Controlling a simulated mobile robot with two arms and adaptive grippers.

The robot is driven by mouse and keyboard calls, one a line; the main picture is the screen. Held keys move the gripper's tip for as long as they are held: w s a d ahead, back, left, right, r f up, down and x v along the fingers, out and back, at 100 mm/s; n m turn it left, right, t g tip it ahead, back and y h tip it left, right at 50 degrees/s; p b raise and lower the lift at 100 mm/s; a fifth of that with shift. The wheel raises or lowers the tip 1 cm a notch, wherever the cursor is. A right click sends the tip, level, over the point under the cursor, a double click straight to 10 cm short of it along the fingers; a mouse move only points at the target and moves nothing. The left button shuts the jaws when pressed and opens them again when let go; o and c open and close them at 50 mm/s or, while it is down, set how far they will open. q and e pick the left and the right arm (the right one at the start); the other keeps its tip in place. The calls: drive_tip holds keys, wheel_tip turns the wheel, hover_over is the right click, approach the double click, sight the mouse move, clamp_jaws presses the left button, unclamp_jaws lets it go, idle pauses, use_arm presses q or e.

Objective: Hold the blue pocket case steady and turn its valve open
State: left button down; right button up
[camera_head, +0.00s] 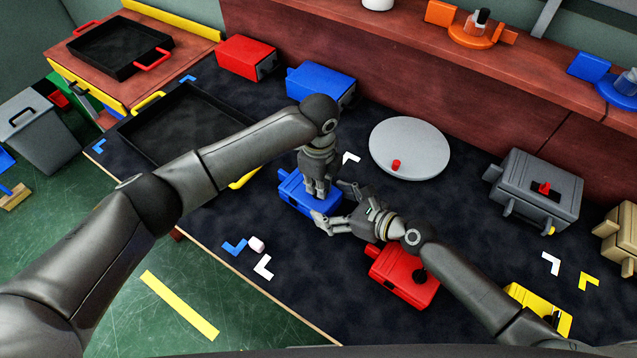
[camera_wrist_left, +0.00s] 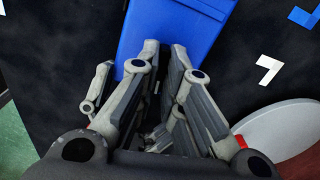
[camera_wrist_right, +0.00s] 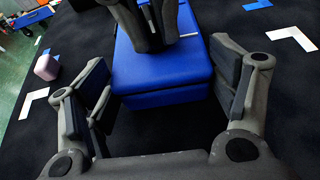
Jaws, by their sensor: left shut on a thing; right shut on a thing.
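The blue pocket case (camera_head: 292,188) lies on the dark mat near the middle of the table. My left gripper (camera_head: 318,191) points down onto its top, and its fingers are close together. The case's valve is hidden behind these fingers, where the left gripper is shut. My right gripper (camera_head: 330,204) has its fingers on either side of the case's near end and is shut on it. The case also shows between the fingers in the right wrist view (camera_wrist_right: 165,75) and beyond the left fingers in the left wrist view (camera_wrist_left: 172,25).
A red case (camera_head: 403,275) with a black knob sits just under my right wrist. A grey round plate (camera_head: 425,150) lies behind, and a grey box (camera_head: 535,190) stands at right. A small pinkish block (camera_head: 256,243) lies at front left. A black tray (camera_head: 170,145) is at left.

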use_arm(q)
drive_tip(key=shift+m, duration=0.9)
drive_tip(key=c, duration=1.6)
unclamp_jaws()
drive_tip(key=shift+o, duration=0.2)
drive_tip(key=shift+r, duration=0.1)
wheel_tip(320, 180, up, 12)
